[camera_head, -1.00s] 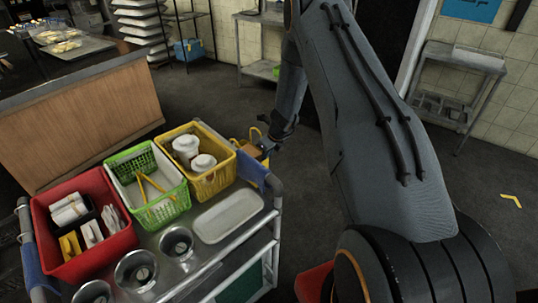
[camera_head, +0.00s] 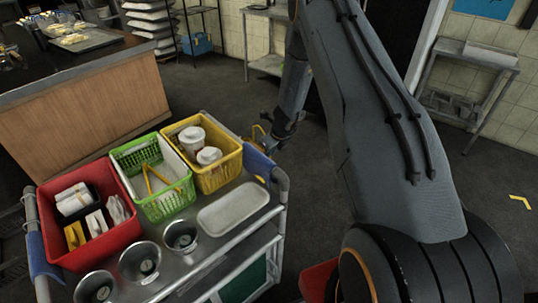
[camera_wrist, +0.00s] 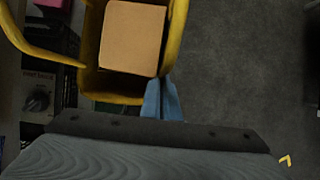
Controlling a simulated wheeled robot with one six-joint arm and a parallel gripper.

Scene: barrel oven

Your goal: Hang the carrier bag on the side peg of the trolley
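The yellow carrier bag (camera_wrist: 88,50) hangs open in the wrist view, with a tan box (camera_wrist: 132,38) inside and a strap looping left. My gripper (camera_wrist: 163,98) has its blue fingers close together on the bag's other strap. In the head view, my gripper (camera_head: 277,143) is just beyond the trolley's right end, with a yellow strap loop (camera_head: 263,132) beside it. Most of the bag is hidden there behind the trolley. The trolley (camera_head: 207,263) stands at the lower left. I cannot make out its side peg.
Red (camera_head: 122,233), green (camera_head: 178,205) and yellow (camera_head: 228,177) baskets, a white tray (camera_head: 233,208) and several metal cups fill the trolley top. A blue cloth (camera_head: 260,163) hangs at its right end. A wooden counter (camera_head: 80,115) stands behind.

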